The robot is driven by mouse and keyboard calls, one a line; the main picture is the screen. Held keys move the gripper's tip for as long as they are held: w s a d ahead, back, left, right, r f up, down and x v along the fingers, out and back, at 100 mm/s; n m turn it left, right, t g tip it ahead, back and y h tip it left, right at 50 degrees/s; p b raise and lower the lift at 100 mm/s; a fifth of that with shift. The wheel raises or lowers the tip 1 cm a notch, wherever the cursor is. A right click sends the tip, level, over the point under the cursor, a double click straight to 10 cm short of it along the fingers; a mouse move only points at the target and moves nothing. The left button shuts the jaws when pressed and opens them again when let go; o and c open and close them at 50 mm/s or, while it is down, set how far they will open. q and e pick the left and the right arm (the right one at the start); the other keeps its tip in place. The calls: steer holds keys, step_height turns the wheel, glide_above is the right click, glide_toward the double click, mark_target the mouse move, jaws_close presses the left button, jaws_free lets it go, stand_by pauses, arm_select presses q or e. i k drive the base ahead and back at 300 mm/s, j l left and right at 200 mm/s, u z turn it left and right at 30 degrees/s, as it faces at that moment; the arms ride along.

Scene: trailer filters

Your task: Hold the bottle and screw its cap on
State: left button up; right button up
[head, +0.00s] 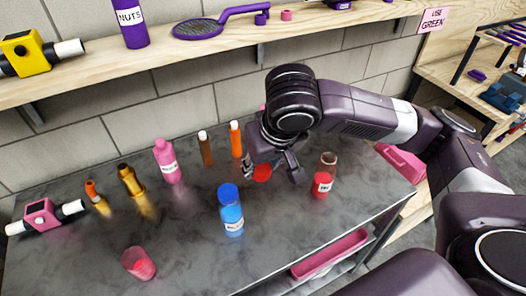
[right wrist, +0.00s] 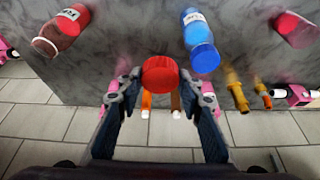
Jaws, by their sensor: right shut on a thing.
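A bottle with red lower part, white label and a dull brownish open-looking neck (head: 322,185) stands upright on the grey table, just right of my right gripper. It also shows at the top left of the right wrist view (right wrist: 58,35). A round red cap (head: 262,173) is between the fingers of my right gripper (head: 272,172), which is shut on it. In the right wrist view the cap (right wrist: 160,74) sits at the fingertips, above the table and apart from the bottle. My left gripper is not in view.
A blue capped bottle (head: 231,212) stands left of the gripper, and a red cup (head: 139,263) near the front. Orange, brown, pink and gold bottles (head: 168,162) line the back. A wooden shelf (head: 120,72) runs above. The table's front middle is clear.

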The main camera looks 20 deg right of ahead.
mark_target(327, 169)
steer(key=k+l, duration=0.1)
steer(key=l, duration=0.35)
steer(key=k+l, duration=0.1)
steer(key=l, duration=0.3)
steer(key=k+l, duration=0.1)
steer(key=l, duration=0.35)
steer(key=k+l, duration=0.1)
steer(key=l, duration=0.35)
steer(key=k+l, duration=0.1)
steer(key=l, duration=0.3)
steer(key=u, duration=0.05)
